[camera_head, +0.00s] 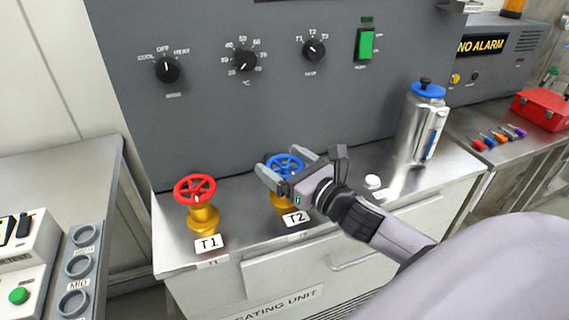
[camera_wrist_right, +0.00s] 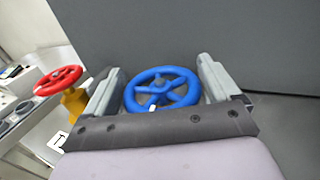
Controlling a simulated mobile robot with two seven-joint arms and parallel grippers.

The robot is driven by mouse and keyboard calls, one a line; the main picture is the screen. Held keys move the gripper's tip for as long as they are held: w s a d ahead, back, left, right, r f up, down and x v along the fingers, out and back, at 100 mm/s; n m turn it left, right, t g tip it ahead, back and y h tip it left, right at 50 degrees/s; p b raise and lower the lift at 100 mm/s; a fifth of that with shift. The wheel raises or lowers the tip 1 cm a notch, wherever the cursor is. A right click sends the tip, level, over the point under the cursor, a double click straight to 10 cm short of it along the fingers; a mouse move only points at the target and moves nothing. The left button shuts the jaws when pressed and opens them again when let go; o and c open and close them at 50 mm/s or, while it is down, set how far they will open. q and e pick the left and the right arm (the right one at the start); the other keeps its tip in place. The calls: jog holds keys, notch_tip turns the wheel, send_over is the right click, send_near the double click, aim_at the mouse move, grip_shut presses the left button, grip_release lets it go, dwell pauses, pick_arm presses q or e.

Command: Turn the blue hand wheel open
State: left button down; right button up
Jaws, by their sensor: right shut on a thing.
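The blue hand wheel (camera_head: 284,167) sits on a yellow valve body on the steel counter, behind the T2 label (camera_head: 295,217). My right gripper (camera_head: 280,164) reaches in from the right, with one finger on each side of the wheel's rim, and is shut on it. In the right wrist view the blue wheel (camera_wrist_right: 162,88) lies between the two grey fingers (camera_wrist_right: 158,70). A white mark shows near the wheel's lower rim there. The gripper hides most of the yellow body in the head view. My left gripper is not in view.
The red hand wheel (camera_head: 195,189), labelled T1, stands to the left. A grey control panel (camera_head: 210,110) rises close behind the wheels. A silver canister with a blue lid (camera_head: 421,125) and a small white round object (camera_head: 373,181) stand to the right on the counter.

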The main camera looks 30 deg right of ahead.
jog(key=n+y, duration=0.2)
jog(key=y, duration=0.2)
jog(key=shift+n+g+b, duration=0.3)
jog(key=shift+g+b, duration=0.1)
jog(key=shift+d+f+n+g+y+b, duration=0.1)
jog(key=shift+f+n+g+y+b, duration=0.1)
jog(key=shift+n+g+y+b, duration=0.7)
jog(key=n+g+y+b, duration=0.6)
jog(key=y+b, duration=0.1)
jog(key=b, duration=0.2)
jog(key=shift+n+g+y, duration=0.3)
jog(key=shift+g+y, duration=0.1)
jog(key=n+g+y+b, duration=0.1)
jog(key=n+g+b, duration=0.1)
jog(key=b, duration=0.1)
jog(key=shift+r+g, duration=0.1)
jog(key=shift+g, duration=0.3)
jog(key=shift+r+n+g+y+b, duration=0.1)
jog(key=shift+n+g+y+b, duration=0.4)
jog(key=shift+n+g+b, duration=0.5)
jog(key=shift+g, duration=0.7)
jog(key=shift+r, duration=0.1)
jog(key=o, duration=0.8)
